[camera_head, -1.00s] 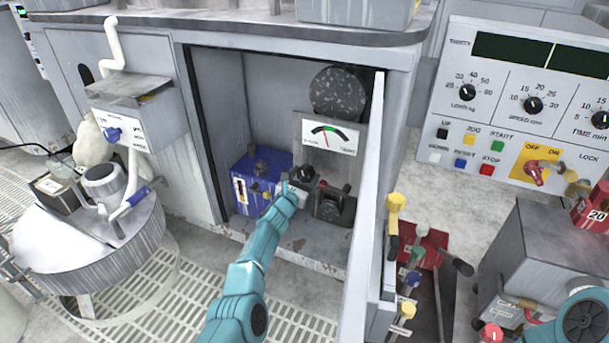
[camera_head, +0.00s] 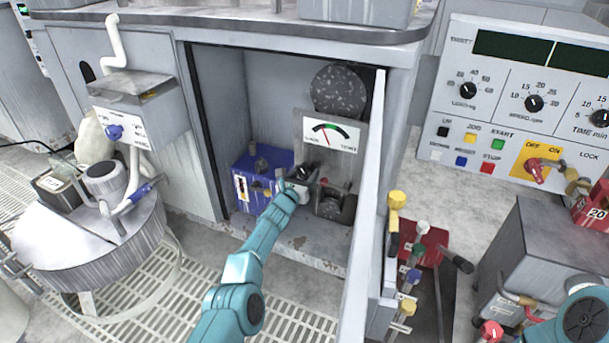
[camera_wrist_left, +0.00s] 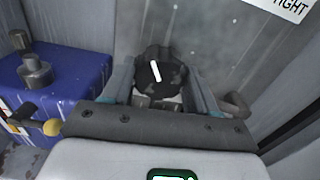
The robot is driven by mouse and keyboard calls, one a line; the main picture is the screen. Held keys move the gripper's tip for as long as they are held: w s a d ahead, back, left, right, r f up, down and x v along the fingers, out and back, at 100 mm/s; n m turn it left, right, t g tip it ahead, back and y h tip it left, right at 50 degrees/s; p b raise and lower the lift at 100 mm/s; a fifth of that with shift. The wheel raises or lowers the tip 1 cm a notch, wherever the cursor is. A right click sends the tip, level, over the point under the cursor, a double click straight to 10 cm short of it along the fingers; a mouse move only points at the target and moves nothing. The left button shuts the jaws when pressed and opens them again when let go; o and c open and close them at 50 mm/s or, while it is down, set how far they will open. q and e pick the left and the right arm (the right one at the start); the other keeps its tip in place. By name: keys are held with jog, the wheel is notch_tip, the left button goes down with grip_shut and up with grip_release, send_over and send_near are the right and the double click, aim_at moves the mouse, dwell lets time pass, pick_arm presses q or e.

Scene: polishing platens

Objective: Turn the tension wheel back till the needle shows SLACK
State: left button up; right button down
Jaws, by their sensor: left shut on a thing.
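The tension wheel (camera_wrist_left: 158,74) is a dark scalloped knob with a white mark, seen in the left wrist view. The mark points up, slightly left. My left gripper (camera_wrist_left: 160,88) is shut on the wheel, one finger on each side. In the head view my left gripper (camera_head: 300,184) reaches into the open cabinet and hides most of the wheel. The tension gauge (camera_head: 345,144) is a white dial above it, with a coloured arc. Its thin red needle leans left of upright, towards the SLACK side. TIGHT is at the right. My right gripper is out of view.
A blue box (camera_head: 247,200) with a yellow-tipped lever stands left of the wheel. The open cabinet door (camera_head: 362,220) stands close to the right of my left arm. A dark speckled disc (camera_head: 339,90) is behind the gauge. Coloured levers (camera_head: 412,278) stand outside the door.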

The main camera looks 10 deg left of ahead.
pick_arm(q)
jog(key=n, duration=0.3)
jog(key=shift+r, duration=0.1)
jog(key=shift+n, duration=1)
jog(key=shift+r+n, duration=0.1)
jog(key=shift+n, duration=0.2)
jog(key=o, duration=0.8)
jog(key=shift+w, duration=0.1)
jog(key=shift+c, duration=0.2)
